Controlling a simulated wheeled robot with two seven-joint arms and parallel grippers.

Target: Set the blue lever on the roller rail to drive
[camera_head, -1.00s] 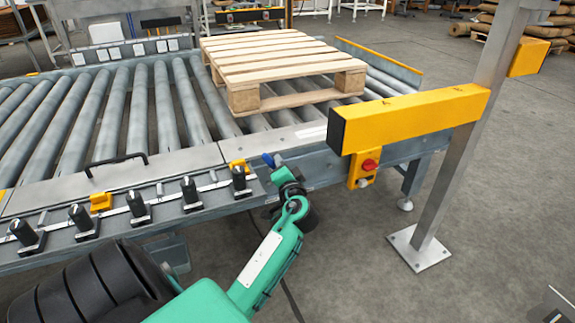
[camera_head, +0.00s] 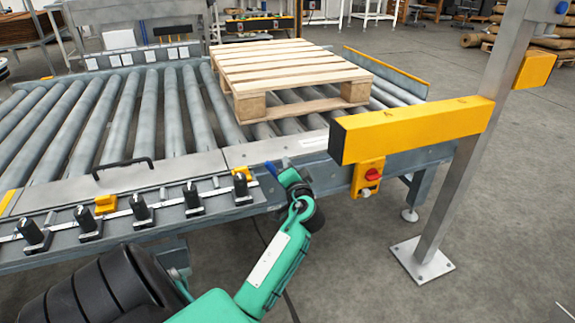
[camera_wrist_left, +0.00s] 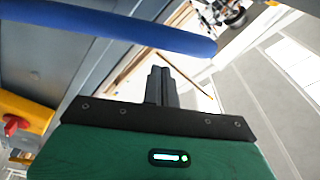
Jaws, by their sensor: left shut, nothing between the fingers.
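The blue lever (camera_head: 270,168) shows as a short blue piece at the near edge of the roller rail (camera_head: 118,180), left of the yellow box with the red knob. In the left wrist view the blue lever (camera_wrist_left: 110,28) is a long rounded bar across the upper left, ending near the middle. My left gripper (camera_head: 280,174) is beside the lever in the head view. In the wrist view its dark fingers (camera_wrist_left: 162,72) are together and empty, just below the lever's free end. I cannot tell whether they touch it. My right gripper is out of view.
A wooden pallet (camera_head: 290,72) lies on the rollers. A yellow beam (camera_head: 412,130) on a grey post (camera_head: 470,165) stands right of my arm. A yellow box with a red knob (camera_head: 368,176) hangs below it. Several black knobs (camera_head: 142,207) line the rail's near edge.

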